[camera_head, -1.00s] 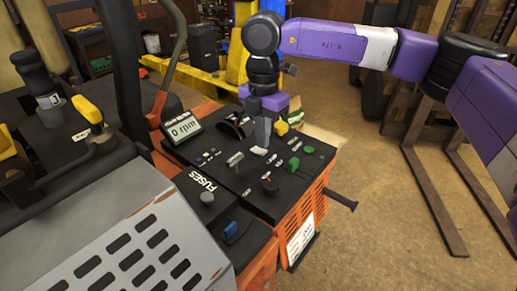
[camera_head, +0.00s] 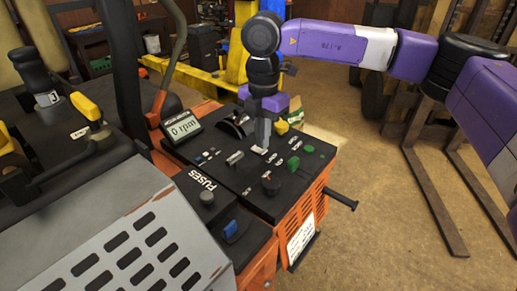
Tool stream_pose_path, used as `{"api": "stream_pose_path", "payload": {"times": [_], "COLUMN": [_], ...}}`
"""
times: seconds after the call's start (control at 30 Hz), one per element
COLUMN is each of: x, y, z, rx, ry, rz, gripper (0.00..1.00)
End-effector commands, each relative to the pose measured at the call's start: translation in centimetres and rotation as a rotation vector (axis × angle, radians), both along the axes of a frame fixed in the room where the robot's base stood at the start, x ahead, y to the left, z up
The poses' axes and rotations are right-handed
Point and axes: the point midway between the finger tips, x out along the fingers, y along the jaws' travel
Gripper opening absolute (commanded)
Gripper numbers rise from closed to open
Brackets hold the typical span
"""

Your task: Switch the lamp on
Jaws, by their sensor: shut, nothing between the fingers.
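The mower's black control panel (camera_head: 240,200) carries several switches, knobs and labels, too small to read. My gripper (camera_head: 261,149) points down over the panel's middle, shut and empty. Its tips are at or just above a small white label or switch (camera_head: 258,150); I cannot tell whether they touch. A grey switch (camera_head: 235,158) lies just left of the tips. Green controls (camera_head: 293,164) and a yellow knob (camera_head: 282,127) lie to the right. A dark red knob (camera_head: 270,183) stands nearer. I cannot tell which control is the lamp's.
A display reading 0 rpm (camera_head: 183,127) stands at the panel's back left. The fuses box (camera_head: 200,200) and a grey slotted cover (camera_head: 140,240) are nearer. A black lever (camera_head: 342,199) sticks out at right. Fork tines (camera_head: 430,190) lie on the floor.

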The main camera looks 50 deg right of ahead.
Motion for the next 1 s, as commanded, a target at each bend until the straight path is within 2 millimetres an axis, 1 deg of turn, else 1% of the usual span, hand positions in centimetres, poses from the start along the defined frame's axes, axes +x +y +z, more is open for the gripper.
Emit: {"api": "stream_pose_path", "payload": {"times": [0.9,1.0], "x": [0.0,0.0], "y": [0.0,0.0], "z": [-1.3,-1.2], "rx": [0.0,0.0], "ry": [0.0,0.0], "rz": [0.0,0.0], "gripper": [0.0,0.0]}}
